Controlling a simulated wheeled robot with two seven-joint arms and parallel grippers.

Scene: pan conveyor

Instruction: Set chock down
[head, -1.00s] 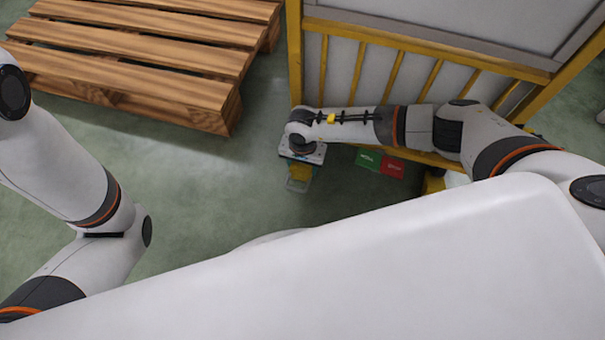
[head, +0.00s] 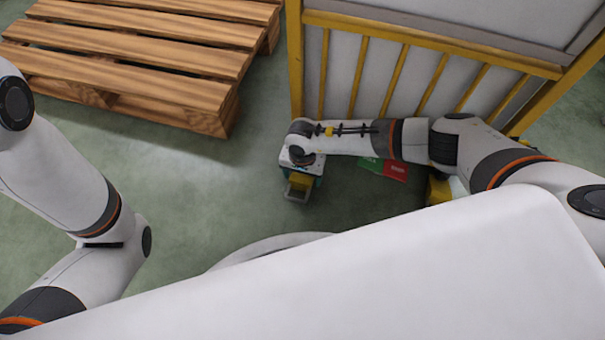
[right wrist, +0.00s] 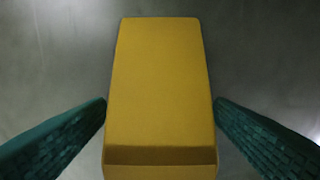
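The chock is a yellow block. In the right wrist view the chock (right wrist: 160,85) fills the middle, lengthwise between my two teal fingers, which meet its sides at their tips. In the head view my right gripper (head: 299,180) points down beside the yellow-framed fence, with the yellow chock (head: 299,183) showing under the wrist. My right gripper is shut on the chock. The chock is low over the grey-green floor; I cannot tell whether it touches. My left arm shows at the left, but its gripper is out of view.
A yellow-framed fence (head: 435,85) stands just beyond and right of my right wrist. A green and red floor sign (head: 385,168) lies under that forearm, with a yellow object (head: 438,190) beside it. A wooden pallet (head: 130,60) lies at upper left. The floor left of the gripper is clear.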

